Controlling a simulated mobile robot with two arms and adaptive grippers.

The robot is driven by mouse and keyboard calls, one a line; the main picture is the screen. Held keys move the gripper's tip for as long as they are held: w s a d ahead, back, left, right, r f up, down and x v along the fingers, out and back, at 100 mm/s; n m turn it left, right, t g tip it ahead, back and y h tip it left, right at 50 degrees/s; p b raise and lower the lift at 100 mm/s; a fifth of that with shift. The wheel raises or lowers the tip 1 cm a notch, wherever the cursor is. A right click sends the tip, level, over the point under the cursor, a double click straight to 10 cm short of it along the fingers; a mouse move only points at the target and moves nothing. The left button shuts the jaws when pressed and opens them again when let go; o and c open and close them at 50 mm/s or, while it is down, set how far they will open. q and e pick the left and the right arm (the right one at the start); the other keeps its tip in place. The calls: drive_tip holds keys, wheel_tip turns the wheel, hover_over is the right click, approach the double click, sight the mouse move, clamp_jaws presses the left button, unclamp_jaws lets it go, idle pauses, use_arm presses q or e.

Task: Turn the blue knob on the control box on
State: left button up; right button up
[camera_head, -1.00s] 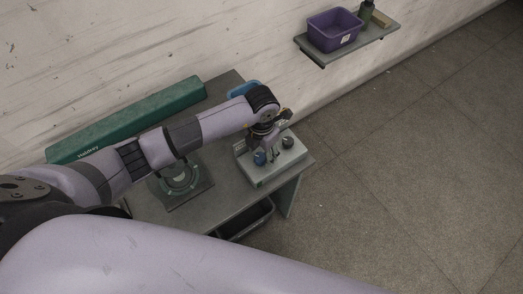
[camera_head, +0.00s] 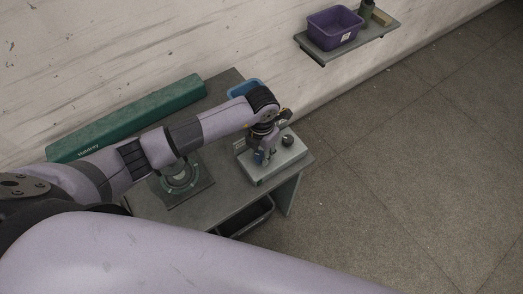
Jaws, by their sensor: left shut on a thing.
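The grey control box (camera_head: 283,165) sits near the right end of the workbench. The blue knob (camera_head: 259,158) is on its top face, toward the left side, and is partly covered by my left gripper. A dark knob (camera_head: 288,140) stands to its right on the same box. My left gripper (camera_head: 262,155) points down over the box, with its fingers shut on the blue knob. The exact turn of the knob is too small to tell. My right gripper is not in view.
A green long case (camera_head: 130,118) lies along the wall side of the bench (camera_head: 222,193). A round green-ringed device (camera_head: 181,178) stands left of the control box. A blue tray (camera_head: 245,88) is behind my arm. A purple bin (camera_head: 335,28) sits on a wall shelf.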

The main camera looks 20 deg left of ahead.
use_arm(q)
drive_tip(key=shift+c, duration=0.7)
drive_tip(key=m+b, duration=0.2)
drive_tip(key=shift+f+b, duration=0.2)
drive_tip(key=shift+b, duration=0.2)
drive_tip(key=m+b, duration=0.9)
drive_tip(key=b, duration=0.3)
drive_tip(key=shift+s+d+m, duration=0.1)
drive_tip(key=shift+d+m, duration=0.05)
drive_tip(key=shift+m, duration=0.25)
drive_tip(key=shift+s+r+m+b, duration=0.1)
drive_tip(key=shift+r+m+b, duration=0.1)
drive_tip(key=shift+m+b, duration=1)
drive_tip(key=o, duration=1.1)
drive_tip(key=shift+o, duration=0.2)
